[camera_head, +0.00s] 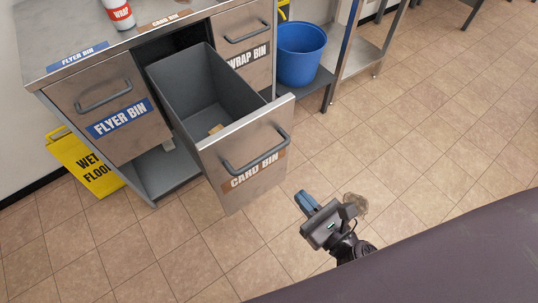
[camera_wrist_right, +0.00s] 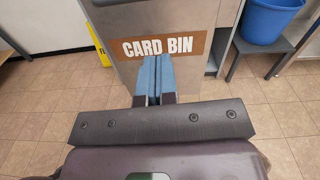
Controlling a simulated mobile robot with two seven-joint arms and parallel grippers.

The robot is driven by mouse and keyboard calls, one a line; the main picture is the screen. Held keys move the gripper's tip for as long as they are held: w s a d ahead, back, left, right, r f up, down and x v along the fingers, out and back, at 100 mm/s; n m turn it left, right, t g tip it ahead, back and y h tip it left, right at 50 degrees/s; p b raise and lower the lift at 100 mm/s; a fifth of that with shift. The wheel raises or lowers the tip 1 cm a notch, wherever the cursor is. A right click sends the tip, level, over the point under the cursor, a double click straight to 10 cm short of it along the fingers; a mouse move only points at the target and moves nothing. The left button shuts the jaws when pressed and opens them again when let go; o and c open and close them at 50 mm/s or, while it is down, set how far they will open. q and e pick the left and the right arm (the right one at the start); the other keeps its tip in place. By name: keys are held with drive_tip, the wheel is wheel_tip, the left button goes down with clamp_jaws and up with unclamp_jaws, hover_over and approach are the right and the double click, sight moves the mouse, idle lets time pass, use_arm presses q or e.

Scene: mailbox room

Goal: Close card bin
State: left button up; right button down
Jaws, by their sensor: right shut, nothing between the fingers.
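The card bin (camera_head: 243,160) is a metal drawer pulled far out of the cabinet, with a dark handle (camera_head: 257,153) and a brown label. The handle is out of that view. My left gripper is not in view.
The flyer bin (camera_head: 107,107) at left and the wrap bin (camera_head: 246,42) at right are shut. A yellow wet floor sign (camera_head: 84,162) stands left of the cabinet. A blue bucket (camera_head: 301,54) stands on a low shelf (camera_head: 322,80). The tiled floor (camera_head: 420,130) at right is clear.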

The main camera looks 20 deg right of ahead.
drive_tip(key=m, duration=0.1)
drive_tip(key=p, duration=0.1)
approach(260, 148)
drive_tip(key=x, duration=0.6)
drive_tip(key=shift+w, duration=0.15)
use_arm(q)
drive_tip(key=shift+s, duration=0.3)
use_arm(e)
drive_tip(key=shift+w+a+f, duration=0.1)
drive_tip(key=shift+w+a, duration=0.15)
drive_tip(key=shift+w, duration=0.35)
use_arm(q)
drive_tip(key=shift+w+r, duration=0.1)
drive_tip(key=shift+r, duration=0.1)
use_arm(e)
drive_tip(key=shift+w, duration=0.1)
